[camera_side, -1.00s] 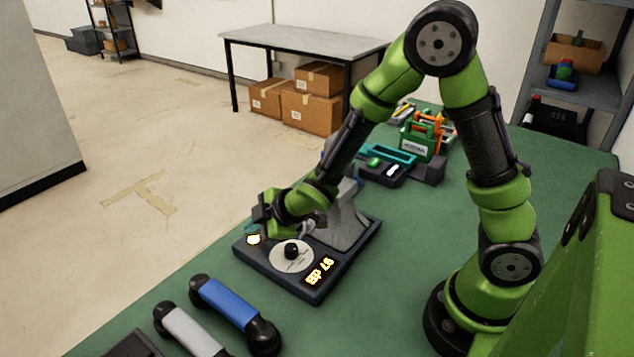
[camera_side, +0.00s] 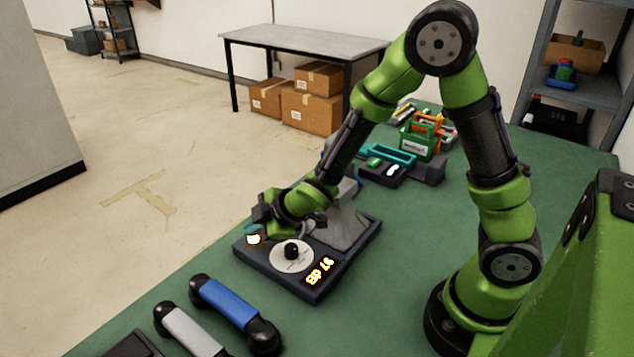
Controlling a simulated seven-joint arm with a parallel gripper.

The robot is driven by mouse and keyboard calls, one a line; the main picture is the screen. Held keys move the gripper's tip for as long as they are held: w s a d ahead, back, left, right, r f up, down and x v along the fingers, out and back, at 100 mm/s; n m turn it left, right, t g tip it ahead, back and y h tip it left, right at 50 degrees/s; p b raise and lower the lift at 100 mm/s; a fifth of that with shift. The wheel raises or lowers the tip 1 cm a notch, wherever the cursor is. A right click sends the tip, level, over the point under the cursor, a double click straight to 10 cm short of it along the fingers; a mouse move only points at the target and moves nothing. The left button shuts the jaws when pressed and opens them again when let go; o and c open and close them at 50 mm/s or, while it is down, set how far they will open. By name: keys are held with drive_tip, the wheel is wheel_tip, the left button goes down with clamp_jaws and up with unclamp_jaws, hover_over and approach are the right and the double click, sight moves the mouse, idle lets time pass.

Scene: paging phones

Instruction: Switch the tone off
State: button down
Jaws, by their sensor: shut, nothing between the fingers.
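The dark phone base (camera_side: 275,277) lies on the green table. It has a white dial disc with a black knob (camera_side: 291,250), a lit display (camera_side: 320,271) with glowing orange-white characters, and a glowing light (camera_side: 253,239) at its far left corner. A grey cradle block (camera_side: 346,225) stands at its back right. My gripper (camera_side: 262,229) is over the base's far left side, close to the glowing light. It looks shut and empty. The fingertips are small and partly hidden by the wrist, so I cannot tell whether they touch the base.
A blue handset (camera_side: 228,303) and a grey handset (camera_side: 190,329) lie in front of the base. A second device with a teal part (camera_side: 393,153) and a green tool caddy (camera_side: 419,143) stand behind.

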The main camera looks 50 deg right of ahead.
sight(257, 240)
drive_tip(key=shift+f, duration=0.2)
drive_tip(key=shift+f, duration=0.3)
drive_tip(key=shift+r, duration=0.15)
idle(0.3)
drive_tip(key=shift+r, duration=0.35)
drive_tip(key=shift+r, duration=3)
